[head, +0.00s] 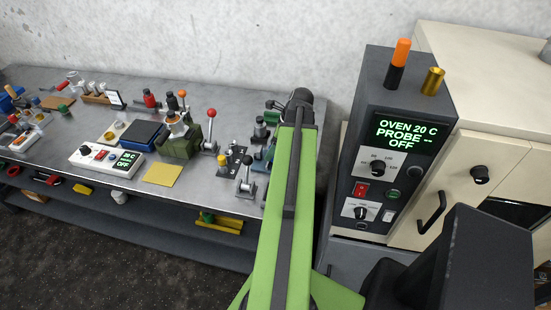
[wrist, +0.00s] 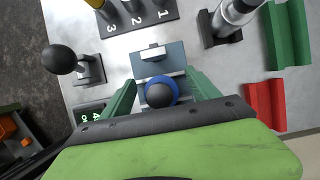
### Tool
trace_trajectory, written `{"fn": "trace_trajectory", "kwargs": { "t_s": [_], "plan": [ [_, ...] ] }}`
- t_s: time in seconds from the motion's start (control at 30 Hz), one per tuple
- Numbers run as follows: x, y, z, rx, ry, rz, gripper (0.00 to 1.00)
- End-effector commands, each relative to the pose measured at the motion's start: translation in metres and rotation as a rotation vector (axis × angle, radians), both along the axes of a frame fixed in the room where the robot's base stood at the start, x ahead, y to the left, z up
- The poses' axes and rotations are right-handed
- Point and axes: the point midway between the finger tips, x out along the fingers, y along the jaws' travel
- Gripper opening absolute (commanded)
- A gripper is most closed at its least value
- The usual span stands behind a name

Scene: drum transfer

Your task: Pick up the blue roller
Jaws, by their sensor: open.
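The blue roller (wrist: 175,82) shows in the wrist view as a blue ring with a dark rounded top, seen almost end-on. It is at or over a grey-blue fixture (wrist: 146,56) with a pale bar across it. My gripper (wrist: 162,79) is open, with one green finger on each side of the roller. Gaps show between the roller and the fingers, and I cannot tell its exact height against the fingertips. The roller's lower part is hidden. In the head view my green arm reaches over the bench's right end and hides the gripper and roller.
In the wrist view, a black ball-topped lever (wrist: 62,60) stands left, a numbered dark plate (wrist: 135,20) lies above, and a silver-topped post (wrist: 235,15), green block (wrist: 290,35) and red block (wrist: 262,100) are right. The oven controller (head: 400,130) stands right of my arm.

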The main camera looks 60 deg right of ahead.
Motion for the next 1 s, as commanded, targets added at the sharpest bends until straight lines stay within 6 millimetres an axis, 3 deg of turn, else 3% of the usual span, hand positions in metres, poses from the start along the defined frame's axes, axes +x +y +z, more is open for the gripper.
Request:
{"fn": "trace_trajectory", "kwargs": {
  "t_s": [0.03,0.23,0.77,1.0],
  "plan": [
    [0.0021,0.0008,-0.0098,0.000,0.000,0.000,0.70],
    [0.0025,0.0010,-0.0058,0.000,0.000,0.000,0.70],
    [0.0020,0.0007,-0.0057,0.000,0.000,-0.001,0.02],
    [0.0020,0.0007,-0.0056,0.000,0.000,-0.001,0.00]
  ]
}}
